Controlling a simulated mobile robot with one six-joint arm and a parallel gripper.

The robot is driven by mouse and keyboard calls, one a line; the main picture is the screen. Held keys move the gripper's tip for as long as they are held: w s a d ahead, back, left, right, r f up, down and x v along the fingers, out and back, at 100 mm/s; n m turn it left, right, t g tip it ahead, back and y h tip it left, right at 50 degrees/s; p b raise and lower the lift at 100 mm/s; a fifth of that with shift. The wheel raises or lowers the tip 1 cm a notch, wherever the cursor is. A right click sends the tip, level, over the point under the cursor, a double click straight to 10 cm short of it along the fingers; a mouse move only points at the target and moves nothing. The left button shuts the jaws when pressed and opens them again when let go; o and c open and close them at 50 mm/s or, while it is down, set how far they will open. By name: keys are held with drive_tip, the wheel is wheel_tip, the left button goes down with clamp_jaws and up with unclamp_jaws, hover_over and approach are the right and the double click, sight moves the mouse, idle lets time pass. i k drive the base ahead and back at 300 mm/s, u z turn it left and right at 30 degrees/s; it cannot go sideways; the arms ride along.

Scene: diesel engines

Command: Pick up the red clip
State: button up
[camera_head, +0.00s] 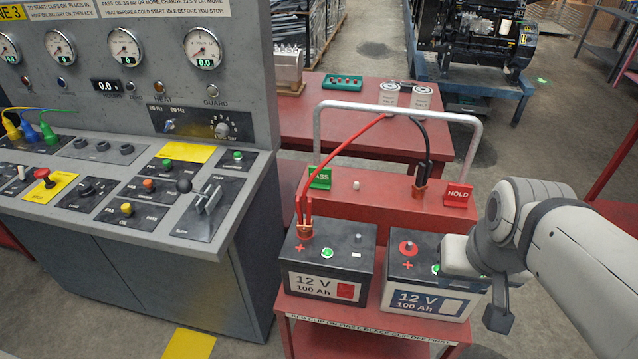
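The red clip (304,212) stands upright at the plus terminal of the left 12 V battery (329,285). Its red cable arcs up and right to the cart's handle area. A black clip (421,172) on a black cable stands on the raised red panel behind the batteries. My gripper (478,290) is at the right, over the right edge of the right 12 V battery (405,289), well to the right of the red clip. Its fingers are seen partly from the side, and their opening is not clear. Nothing shows held in it.
The batteries sit on a red cart (372,334) with a grey handle bar (398,112). Green PASS (320,178) and red HOLD (458,195) signs stand on its panel. A grey control console (130,190) is close on the left. A red table (330,118) stands behind.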

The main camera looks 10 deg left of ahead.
sight(307, 225)
drive_tip(key=z, duration=2.4)
drive_tip(key=k, duration=2.1)
drive_tip(key=u, duration=1.7)
drive_tip(key=i, duration=1)
drive_tip(key=u, duration=0.05)
